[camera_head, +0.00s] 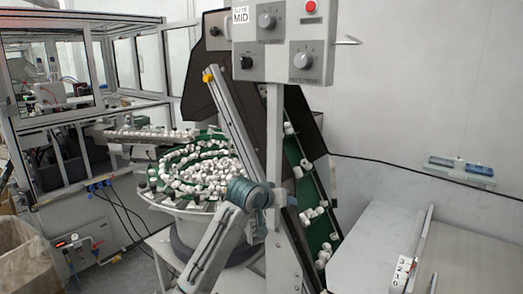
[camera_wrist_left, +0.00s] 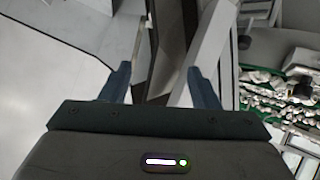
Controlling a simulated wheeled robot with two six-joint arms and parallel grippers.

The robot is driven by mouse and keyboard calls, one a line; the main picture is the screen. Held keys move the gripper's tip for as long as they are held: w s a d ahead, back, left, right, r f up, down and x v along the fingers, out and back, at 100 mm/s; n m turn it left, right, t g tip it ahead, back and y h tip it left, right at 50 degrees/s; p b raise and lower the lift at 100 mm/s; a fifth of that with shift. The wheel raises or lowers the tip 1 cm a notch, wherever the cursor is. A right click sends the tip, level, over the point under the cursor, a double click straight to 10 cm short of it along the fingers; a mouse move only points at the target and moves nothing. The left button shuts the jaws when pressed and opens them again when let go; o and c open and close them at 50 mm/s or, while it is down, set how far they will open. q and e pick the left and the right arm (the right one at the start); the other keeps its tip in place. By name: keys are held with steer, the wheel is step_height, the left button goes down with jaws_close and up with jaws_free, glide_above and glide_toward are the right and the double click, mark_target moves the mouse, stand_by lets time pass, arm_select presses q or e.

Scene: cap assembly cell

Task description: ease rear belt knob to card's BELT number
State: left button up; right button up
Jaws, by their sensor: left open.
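The grey control box (camera_head: 285,42) stands on a post at the top of the head view. A white card (camera_head: 240,15) on the box's upper left reads "MID"; no BELT number is legible. My left gripper (camera_wrist_left: 162,85) is open and empty in the wrist view, below the box and away from the knobs. My right gripper is not in view.
The box's post (camera_head: 275,150) stands close to my left arm. Behind are a bowl feeder (camera_head: 195,170) full of white caps and a green inclined belt (camera_head: 318,225). A pale table (camera_head: 385,250) is at right.

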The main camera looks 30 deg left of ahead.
arm_select(q)
steer(key=shift+n+t, duration=0.3)
steer(key=shift+t, duration=0.5)
steer(key=r, duration=0.4)
steer(key=a+r, duration=0.1)
steer(key=r, duration=0.8)
steer(key=shift+w+a, duration=0.15)
steer(key=shift+a, duration=0.05)
step_height(320, 180, up, 12)
steer(key=s+a+t+p, duration=0.1)
steer(key=s, duration=0.1)
steer(key=n+t+h+p, duration=0.1)
steer(key=n+t+p, duration=0.1)
steer(key=t+p, duration=0.3)
glide_toward(264, 21)
steer(key=shift+g, duration=0.6)
steer(key=w, duration=0.2)
steer(key=w+r, duration=0.1)
steer(key=w, duration=0.4)
steer(key=shift+w+d+r+p, duration=0.2)
steer(key=shift+d+r+p, duration=0.05)
steer(key=shift+p, duration=0.15)
steer(key=shift+w+f, duration=0.15)
steer(key=shift+w, duration=0.45)
steer(key=c, duration=1)
